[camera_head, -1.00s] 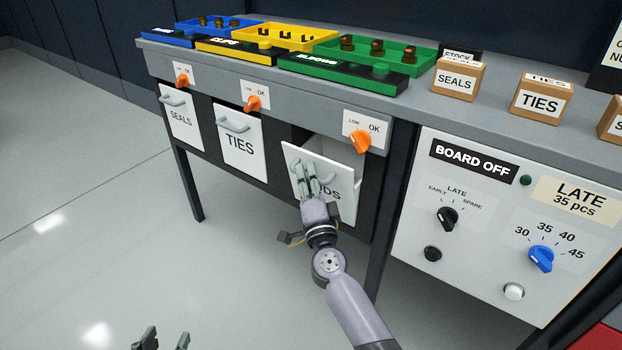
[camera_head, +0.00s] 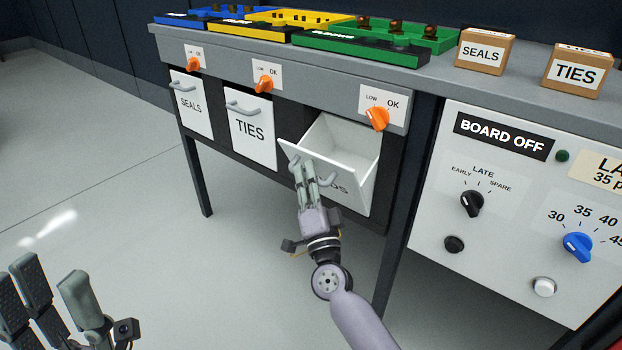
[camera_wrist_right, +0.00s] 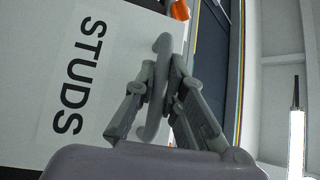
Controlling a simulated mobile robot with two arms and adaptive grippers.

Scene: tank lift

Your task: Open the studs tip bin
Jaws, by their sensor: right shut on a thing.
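The studs tip bin (camera_head: 345,140) is the right one of the three white bins under the bench. Its front is tilted outward and its empty-looking inside shows. Its label is partly hidden by my right gripper in the head view and reads STUDS in the right wrist view (camera_wrist_right: 75,75). My right gripper (camera_head: 304,172) is shut on the grey handle (camera_wrist_right: 155,90) of this bin, with a finger on each side of it. My left gripper (camera_head: 55,290) is at the lower left, over the floor, with its fingers apart and nothing between them.
The seals bin (camera_head: 191,110) and ties bin (camera_head: 249,135) are closed. Orange knobs, such as the one above the studs bin (camera_head: 377,118), sit on the bench edge. A control panel (camera_head: 515,210) stands right of a dark leg. The floor in front is clear.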

